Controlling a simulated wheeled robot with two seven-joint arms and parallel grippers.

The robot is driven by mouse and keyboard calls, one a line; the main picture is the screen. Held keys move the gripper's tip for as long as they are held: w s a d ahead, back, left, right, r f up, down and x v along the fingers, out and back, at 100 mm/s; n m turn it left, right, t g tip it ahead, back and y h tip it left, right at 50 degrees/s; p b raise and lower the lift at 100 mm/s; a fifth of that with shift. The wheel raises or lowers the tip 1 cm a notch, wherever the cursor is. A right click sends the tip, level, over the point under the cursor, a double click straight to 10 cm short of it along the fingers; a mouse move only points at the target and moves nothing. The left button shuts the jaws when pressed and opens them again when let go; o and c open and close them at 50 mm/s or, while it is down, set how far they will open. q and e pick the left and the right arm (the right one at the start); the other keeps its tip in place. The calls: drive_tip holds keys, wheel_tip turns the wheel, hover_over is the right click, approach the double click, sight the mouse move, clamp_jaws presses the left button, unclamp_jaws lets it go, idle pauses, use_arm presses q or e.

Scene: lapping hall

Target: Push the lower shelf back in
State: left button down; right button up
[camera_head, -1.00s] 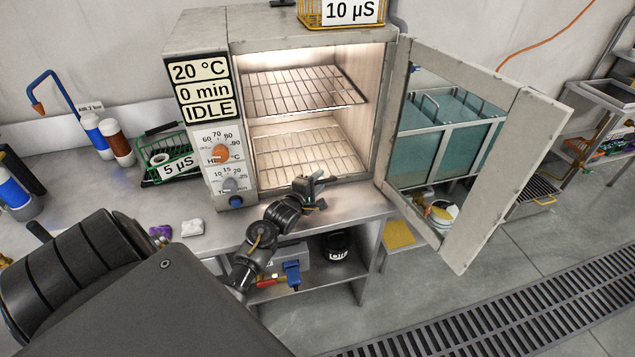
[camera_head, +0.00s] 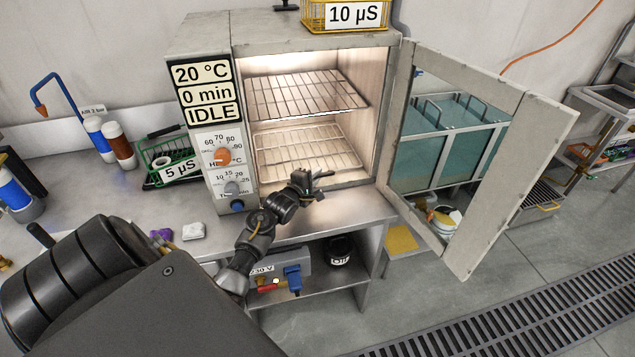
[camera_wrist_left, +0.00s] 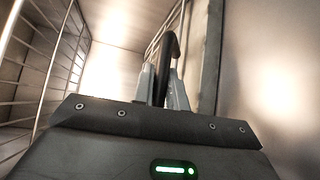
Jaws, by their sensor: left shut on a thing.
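The lower shelf (camera_head: 305,147) is a wire rack low inside the lit oven chamber, below the matching upper shelf (camera_head: 300,95). My left gripper (camera_head: 322,178) is at the chamber's lower front opening, by the shelf's front edge. In the left wrist view its two grey fingers (camera_wrist_left: 163,88) are shut on a black curved piece (camera_wrist_left: 169,48), which looks like a handle at the shelf's front. How it joins the shelf is hidden. Wire rack bars (camera_wrist_left: 50,60) run along the left of that view. My right gripper is not in view.
The oven door (camera_head: 530,150) stands wide open on the right. The control panel (camera_head: 223,160) is left of the chamber. A green basket (camera_head: 165,160) sits on the bench at left, and a yellow basket (camera_head: 345,14) on top of the oven.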

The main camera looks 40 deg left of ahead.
use_arm(q)
drive_tip(key=shift+d, duration=0.1)
drive_tip(key=c, duration=1.4)
unclamp_jaws()
drive_tip(key=shift+s, duration=0.15)
drive_tip(key=v, duration=1)
drive_tip(key=shift+s+b, duration=0.25)
drive_tip(key=shift+b, duration=0.15)
